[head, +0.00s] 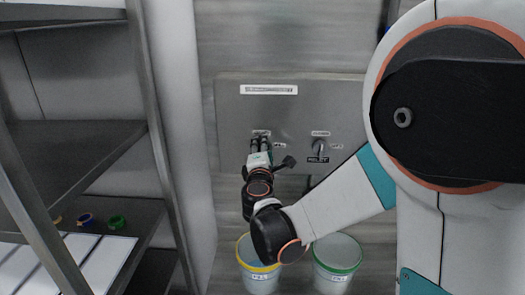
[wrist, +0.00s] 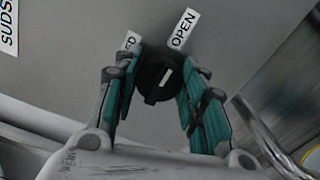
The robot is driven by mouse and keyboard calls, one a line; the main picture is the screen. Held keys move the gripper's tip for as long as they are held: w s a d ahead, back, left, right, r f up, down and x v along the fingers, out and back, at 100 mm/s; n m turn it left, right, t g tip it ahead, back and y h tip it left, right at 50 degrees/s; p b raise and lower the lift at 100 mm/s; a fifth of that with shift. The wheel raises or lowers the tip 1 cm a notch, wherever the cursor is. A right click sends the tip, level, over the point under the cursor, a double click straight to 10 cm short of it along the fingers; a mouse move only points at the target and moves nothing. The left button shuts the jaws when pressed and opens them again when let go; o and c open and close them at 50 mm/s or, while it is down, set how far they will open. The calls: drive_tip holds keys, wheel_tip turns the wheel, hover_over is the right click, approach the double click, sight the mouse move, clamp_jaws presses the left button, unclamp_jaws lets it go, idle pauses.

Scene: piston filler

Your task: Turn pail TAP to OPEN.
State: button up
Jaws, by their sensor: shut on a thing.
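The tap knob (wrist: 153,82) is round and black with a short white mark, and sits between my fingers in the wrist view. My gripper (wrist: 158,88) is shut on it, a teal-padded finger on each side. The white OPEN label (wrist: 183,28) lies above and right of the knob; another label (wrist: 130,41), ending in "ED", is partly hidden behind the left finger. The white mark slants up and right, roughly toward OPEN. In the head view my gripper (head: 261,146) reaches the left part of the steel panel (head: 235,120) and hides the knob.
A second dark knob (head: 319,148) stands to the right on the panel. Below are a yellow-rimmed pail (head: 247,278) and a green-rimmed pail (head: 332,280). A metal shelf (head: 70,150) at left holds small coloured rings. A SUDS label (wrist: 8,25) shows at the wrist view's left edge.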

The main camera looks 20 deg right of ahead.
drive_tip(key=o, duration=1.1)
drive_tip(key=shift+s, duration=0.1)
drive_tip(key=v, duration=0.7)
drive_tip(key=shift+s, duration=0.15)
drive_tip(key=s+d+f+m+g, duration=0.3)
drive_tip(key=s+d+m+g, duration=0.4)
drive_tip(key=s+m, duration=0.4)
drive_tip(key=s+a+f+m+g+y, duration=0.1)
drive_tip(key=s+m+y, duration=0.1)
drive_tip(key=s, duration=0.3)
drive_tip(key=s+a+f+m+g+y, duration=0.1)
drive_tip(key=s+a+f+m, duration=0.1)
drive_tip(key=s, duration=0.3)
drive_tip(key=s+a+f+m+g+y, duration=0.1)
drive_tip(key=s+a+m+y, duration=0.1)
drive_tip(key=s, duration=0.4)
drive_tip(key=shift+a+f+y, duration=0.15)
drive_tip(key=shift+y, duration=0.15)
